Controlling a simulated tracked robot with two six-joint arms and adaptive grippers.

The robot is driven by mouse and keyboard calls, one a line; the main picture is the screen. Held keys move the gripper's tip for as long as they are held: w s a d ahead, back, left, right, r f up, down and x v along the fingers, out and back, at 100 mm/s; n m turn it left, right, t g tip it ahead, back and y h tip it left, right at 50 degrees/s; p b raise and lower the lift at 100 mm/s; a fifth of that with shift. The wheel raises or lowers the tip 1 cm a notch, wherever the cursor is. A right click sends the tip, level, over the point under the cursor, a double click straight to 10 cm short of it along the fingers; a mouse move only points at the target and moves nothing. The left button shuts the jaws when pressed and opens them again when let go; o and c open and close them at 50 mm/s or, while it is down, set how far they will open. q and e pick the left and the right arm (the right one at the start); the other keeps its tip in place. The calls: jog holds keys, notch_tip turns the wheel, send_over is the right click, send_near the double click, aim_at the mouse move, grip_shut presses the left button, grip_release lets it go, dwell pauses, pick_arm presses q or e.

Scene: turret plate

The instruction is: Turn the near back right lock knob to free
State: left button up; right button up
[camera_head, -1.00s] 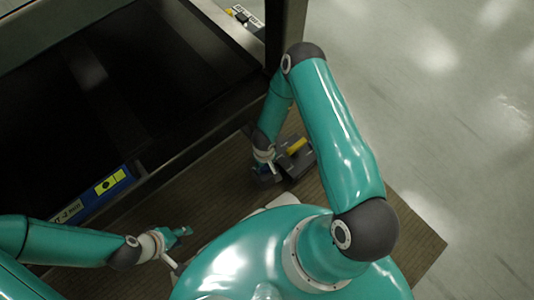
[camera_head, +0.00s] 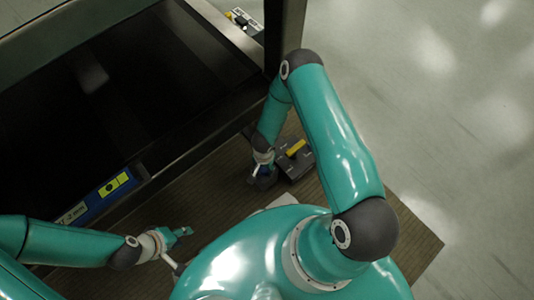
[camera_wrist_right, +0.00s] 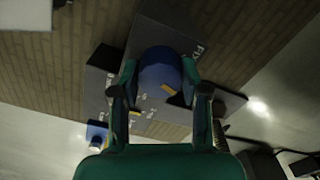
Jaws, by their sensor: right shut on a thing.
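A grey lock box with a dark blue, round knob (camera_wrist_right: 160,72) fills the middle of the right wrist view. A small yellow mark shows on the knob's lower edge. My right gripper (camera_wrist_right: 158,78) has a finger on each side of this knob and is shut on it. In the head view my right gripper (camera_head: 262,175) is low beside a dark grey block with a yellow bar (camera_head: 296,148), and the knob there is mostly hidden. My left gripper (camera_head: 182,232) is over the brown floor at lower left, apart from any knob; its jaws are too small to judge.
A dark framed plate (camera_head: 150,80) fills the upper left, with a blue label (camera_head: 105,192) on its near edge. Another small lock unit (camera_head: 243,19) stands at the far corner. In the wrist view a blue part (camera_wrist_right: 96,133) shows at lower left. Pale floor at right is clear.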

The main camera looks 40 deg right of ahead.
jog(key=m, duration=0.5)
jog(key=shift+w, duration=0.15)
dwell(0.5)
jog(key=o, duration=1.1)
jog(key=shift+o, duration=0.2)
notch_tip(320, 180, up, 12)
